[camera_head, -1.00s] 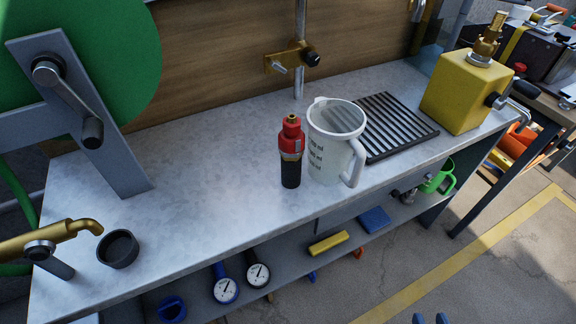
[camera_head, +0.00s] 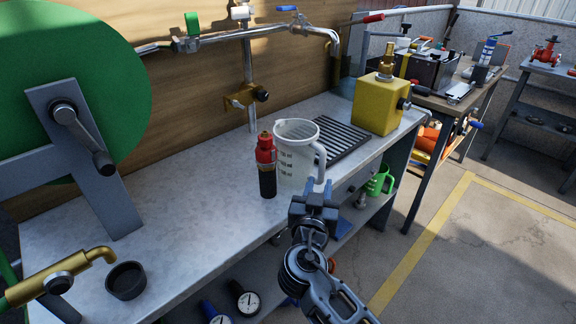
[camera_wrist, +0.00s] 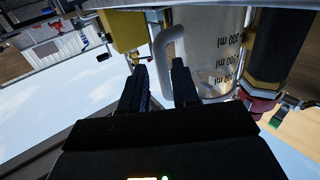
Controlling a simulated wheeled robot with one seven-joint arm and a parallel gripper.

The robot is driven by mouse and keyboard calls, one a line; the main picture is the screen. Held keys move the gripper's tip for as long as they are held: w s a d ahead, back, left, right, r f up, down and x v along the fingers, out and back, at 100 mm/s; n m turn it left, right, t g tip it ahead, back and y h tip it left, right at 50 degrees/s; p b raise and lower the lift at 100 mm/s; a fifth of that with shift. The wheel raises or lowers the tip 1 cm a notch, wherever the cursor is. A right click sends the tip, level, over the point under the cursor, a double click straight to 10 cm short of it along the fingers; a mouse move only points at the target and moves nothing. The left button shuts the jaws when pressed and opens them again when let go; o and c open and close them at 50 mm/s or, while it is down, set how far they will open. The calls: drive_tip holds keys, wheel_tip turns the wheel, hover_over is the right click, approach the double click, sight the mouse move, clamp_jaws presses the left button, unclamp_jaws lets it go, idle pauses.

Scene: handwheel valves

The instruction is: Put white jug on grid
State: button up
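The white jug (camera_head: 297,160) stands upright on the bench with its handle (camera_head: 321,163) toward the right front. In the wrist view, which looks upside down, the jug (camera_wrist: 207,50) shows dark volume marks, and its handle (camera_wrist: 166,60) appears between my fingers. My gripper (camera_head: 318,188) is just in front of the handle; in the wrist view its two fingers (camera_wrist: 159,68) are apart. I cannot tell whether they touch the handle. The dark slatted grid (camera_head: 345,138) lies on the bench behind and right of the jug, partly hidden by it. Its visible slats are bare.
A red and black bottle (camera_head: 266,168) stands close to the jug's left. A yellow box with a brass top (camera_head: 379,105) stands just right of the grid. A pipe with valves (camera_head: 240,35) runs along the back.

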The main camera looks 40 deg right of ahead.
sight(321, 176)
drive_tip(key=p+x, duration=0.2)
drive_tip(key=x, duration=0.4)
drive_tip(key=shift+w+d+r, duration=0.2)
drive_tip(key=shift+w+d, duration=0.1)
clamp_jaws()
